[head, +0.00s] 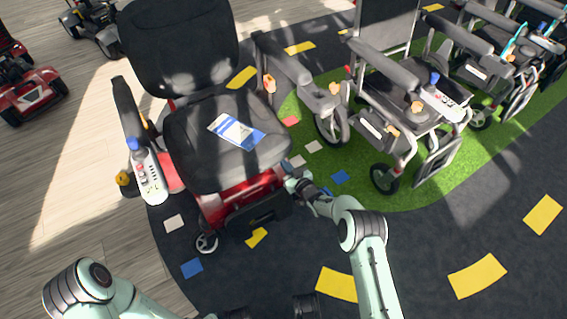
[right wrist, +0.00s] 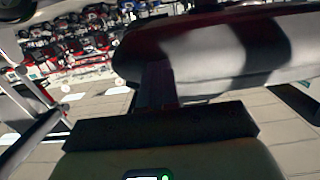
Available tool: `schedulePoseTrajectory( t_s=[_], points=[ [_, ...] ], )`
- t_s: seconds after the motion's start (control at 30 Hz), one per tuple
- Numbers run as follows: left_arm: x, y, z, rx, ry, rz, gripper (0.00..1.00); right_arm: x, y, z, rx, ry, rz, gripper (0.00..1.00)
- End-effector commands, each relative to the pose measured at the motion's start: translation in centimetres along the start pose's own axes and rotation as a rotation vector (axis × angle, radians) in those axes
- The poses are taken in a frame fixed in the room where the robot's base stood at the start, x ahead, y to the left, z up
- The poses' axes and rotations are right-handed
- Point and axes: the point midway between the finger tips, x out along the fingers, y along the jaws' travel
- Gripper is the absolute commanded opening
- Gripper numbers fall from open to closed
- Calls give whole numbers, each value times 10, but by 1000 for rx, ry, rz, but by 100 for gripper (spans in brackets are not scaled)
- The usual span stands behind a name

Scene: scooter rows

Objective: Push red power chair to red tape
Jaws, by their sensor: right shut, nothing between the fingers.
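The red power chair (head: 228,135) has a dark padded seat and backrest, a red base and small front casters. It stands upright at the left centre of the head view, facing me. A small red tape piece (head: 291,121) lies on the floor just right of its seat. My right gripper (head: 287,168) is shut and empty at the chair's front right corner, close to the seat's edge; I cannot tell whether it touches. In the right wrist view a large dark and red padded form, likely the chair's seat (right wrist: 220,55), fills the upper right. My left arm enters at lower left; its gripper is not clearly visible.
A grey wheelchair (head: 405,95) stands on the green strip to the right, with more behind it. Red scooters (head: 28,85) stand at the far left on wood flooring. Yellow tape (head: 477,277) and blue tape pieces (head: 192,268) mark the dark floor, which is clear at lower right.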

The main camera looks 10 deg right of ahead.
Motion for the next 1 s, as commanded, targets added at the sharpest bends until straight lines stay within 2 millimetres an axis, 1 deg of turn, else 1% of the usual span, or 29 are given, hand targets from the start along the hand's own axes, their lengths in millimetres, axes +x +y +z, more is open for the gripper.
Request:
schedulePoseTrajectory(
  t_s=[0.1,0.3,1.0],
  points=[
    [0,0,0,0,0,0,51,8,-1,-2,0,2,-1,0],
    [0,0,0,0,0,0,51,17,-1,-4,-1,2,-1,0],
    [0,0,0,0,0,0,51,19,-2,-4,1,2,5,0]
  ],
)
